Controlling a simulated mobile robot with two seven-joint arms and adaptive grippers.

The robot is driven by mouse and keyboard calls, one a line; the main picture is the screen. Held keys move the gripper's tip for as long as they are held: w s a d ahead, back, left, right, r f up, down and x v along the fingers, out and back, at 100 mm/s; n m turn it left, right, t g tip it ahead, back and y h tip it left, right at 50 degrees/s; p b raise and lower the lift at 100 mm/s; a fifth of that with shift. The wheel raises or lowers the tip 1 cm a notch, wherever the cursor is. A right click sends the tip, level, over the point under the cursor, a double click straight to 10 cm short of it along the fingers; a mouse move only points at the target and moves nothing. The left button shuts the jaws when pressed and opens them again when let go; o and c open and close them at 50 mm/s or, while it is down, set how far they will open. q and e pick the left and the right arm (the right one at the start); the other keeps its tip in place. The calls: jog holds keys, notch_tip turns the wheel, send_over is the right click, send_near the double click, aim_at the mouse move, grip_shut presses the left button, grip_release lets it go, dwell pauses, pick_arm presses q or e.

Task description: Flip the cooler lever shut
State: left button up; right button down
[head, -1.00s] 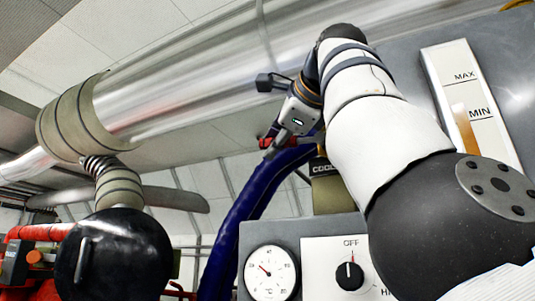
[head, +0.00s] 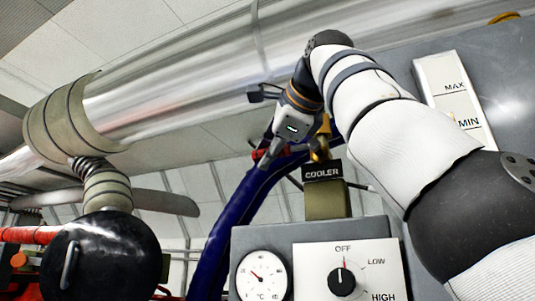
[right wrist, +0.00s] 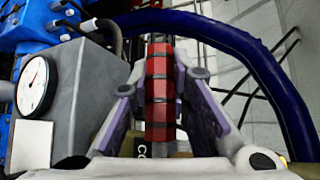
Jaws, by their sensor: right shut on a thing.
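The cooler lever has a red grip with black bands, which shows in the right wrist view (right wrist: 160,92) between the two fingers. My right gripper (head: 268,158) is shut on this red grip. In the head view only bits of red show beside the fingers. A brass valve part (head: 320,143) is just right of the gripper, above the black COOLER label (head: 322,172). The gripper and wrist hide most of the lever in the head view. My left gripper is not in view.
A thick blue hose (head: 235,220) curves up behind the gripper. Below are a temperature gauge (head: 262,276) and a panel with a black knob (head: 341,281) pointing at OFF. A large silver pipe (head: 190,95) runs above. A MAX/MIN level plate (head: 452,95) is at right.

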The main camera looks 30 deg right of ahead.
jog(key=c, duration=1.5)
grip_release()
jog(key=shift+f, duration=0.15)
jog(key=shift+o, duration=0.2)
jog(key=v, duration=1.1)
jog(key=shift+s, duration=0.35)
jog(key=shift+a, duration=0.1)
